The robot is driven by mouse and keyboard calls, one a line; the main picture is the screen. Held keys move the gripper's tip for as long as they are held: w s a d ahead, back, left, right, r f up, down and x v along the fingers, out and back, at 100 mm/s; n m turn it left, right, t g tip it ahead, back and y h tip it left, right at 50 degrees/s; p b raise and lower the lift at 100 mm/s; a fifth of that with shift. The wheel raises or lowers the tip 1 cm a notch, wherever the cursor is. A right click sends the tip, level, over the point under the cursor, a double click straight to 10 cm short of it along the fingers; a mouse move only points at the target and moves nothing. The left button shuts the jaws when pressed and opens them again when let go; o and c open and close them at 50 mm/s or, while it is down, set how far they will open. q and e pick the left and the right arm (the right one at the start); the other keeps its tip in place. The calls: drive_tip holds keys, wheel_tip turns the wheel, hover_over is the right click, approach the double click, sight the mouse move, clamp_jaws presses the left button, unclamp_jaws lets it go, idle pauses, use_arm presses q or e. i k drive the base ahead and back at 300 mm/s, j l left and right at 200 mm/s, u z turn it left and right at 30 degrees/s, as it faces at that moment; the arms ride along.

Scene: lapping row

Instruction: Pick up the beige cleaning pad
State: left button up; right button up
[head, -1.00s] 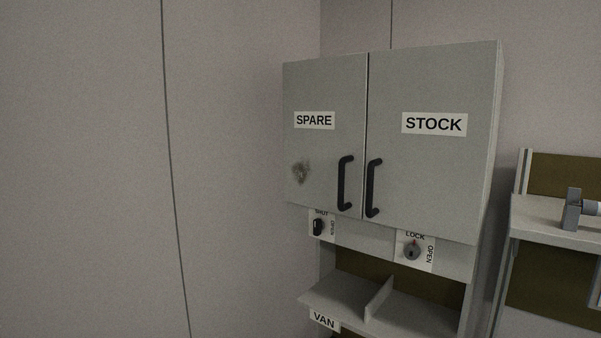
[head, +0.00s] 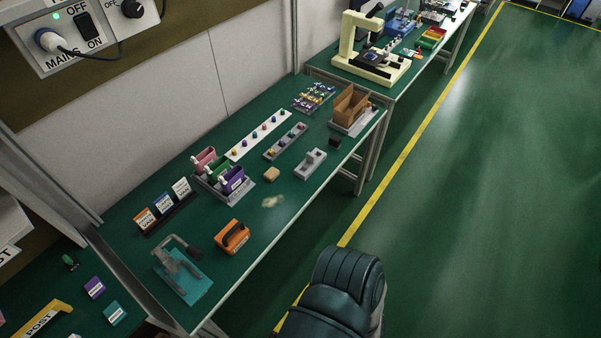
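The beige cleaning pad (head: 271,174) is a small block lying on the green bench top (head: 312,203), in the middle of the head view. It sits to the right of a grey holder with coloured items and just beyond a pale smudge (head: 272,201) on the bench. Nothing touches the pad from above. Neither of my grippers is in the head view. A dark rounded part at the bottom centre looks like my own arm.
An orange box with a black handle (head: 232,237) and a teal plate with a clamp (head: 183,274) stand nearer. A grey block (head: 310,164) and an open cardboard box (head: 350,104) are farther right. Green floor with a yellow line (head: 408,148) lies clear beyond the bench.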

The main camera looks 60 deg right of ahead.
sight(272, 173)
drive_tip(key=z, duration=1.85)
drive_tip(key=i+l, duration=0.15)
drive_tip(key=l, duration=0.1)
